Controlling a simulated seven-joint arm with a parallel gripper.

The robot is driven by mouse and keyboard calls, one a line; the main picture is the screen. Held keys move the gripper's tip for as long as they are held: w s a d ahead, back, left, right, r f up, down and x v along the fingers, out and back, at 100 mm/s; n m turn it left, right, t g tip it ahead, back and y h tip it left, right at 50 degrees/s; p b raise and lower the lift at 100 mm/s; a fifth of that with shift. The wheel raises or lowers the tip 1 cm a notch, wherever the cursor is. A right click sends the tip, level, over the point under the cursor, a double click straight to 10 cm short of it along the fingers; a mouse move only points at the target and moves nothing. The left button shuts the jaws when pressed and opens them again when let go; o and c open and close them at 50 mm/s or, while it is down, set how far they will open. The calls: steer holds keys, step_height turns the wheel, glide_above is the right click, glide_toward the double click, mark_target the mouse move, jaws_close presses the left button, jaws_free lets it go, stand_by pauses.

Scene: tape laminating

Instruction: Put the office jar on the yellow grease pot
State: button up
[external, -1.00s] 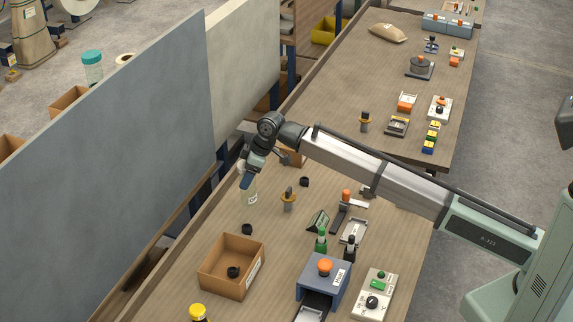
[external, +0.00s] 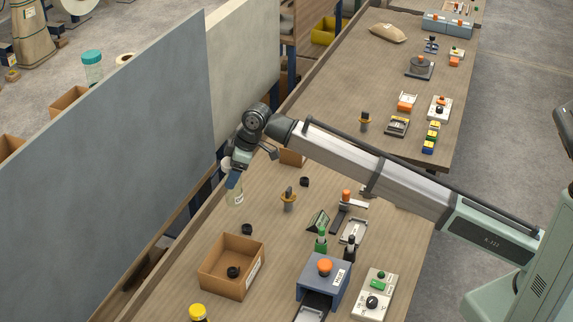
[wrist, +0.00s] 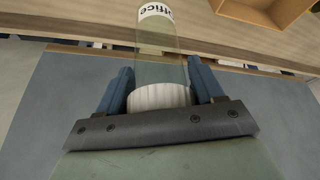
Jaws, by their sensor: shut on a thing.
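My gripper (external: 234,181) is shut on the office jar (external: 235,196), a clear jar with a white label. In the wrist view, the jar (wrist: 160,45) lies between the two blue fingers, its white lid (wrist: 160,97) close to the gripper and the word "office" on the label. In the external view, the jar hangs from the gripper near the table's left edge; its exact height is hard to tell. The yellow grease pot appears to be the yellow-topped item (external: 198,311) at the bottom edge, partly cut off. It stands well below and apart from the gripper in the picture.
An open cardboard box (external: 222,282) with a black ring inside stands between the jar and the yellow-topped item. A black ring (external: 247,229) and a brown-handled tool (external: 288,199) are nearby. A blue device (external: 313,273) is to the right. A grey partition (external: 110,160) is at left.

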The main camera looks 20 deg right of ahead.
steer(key=s+a+r+n+g, duration=0.1)
steer(key=s+a+r, duration=0.1)
steer(key=s+a, duration=0.7)
steer(key=s+a+r+n, duration=0.25)
steer(key=s+a, duration=0.25)
steer(key=s, duration=0.8)
steer(key=s+a+r+n+g, duration=0.1)
steer(key=s+a+r, duration=0.2)
steer(key=s+a, duration=0.65)
step_height(320, 180, down, 10)
steer(key=s+d, duration=0.1)
steer(key=shift+s+d, duration=0.15)
steer(key=shift+d, duration=0.25)
steer(key=shift+m, duration=0.25)
steer(key=o, duration=1.1)
steer(key=shift+f, duration=0.1)
steer(key=shift+c, duration=0.2)
steer(key=v, duration=1.2)
steer(key=shift+s+d, duration=0.15)
steer(key=shift+s, duration=0.05)
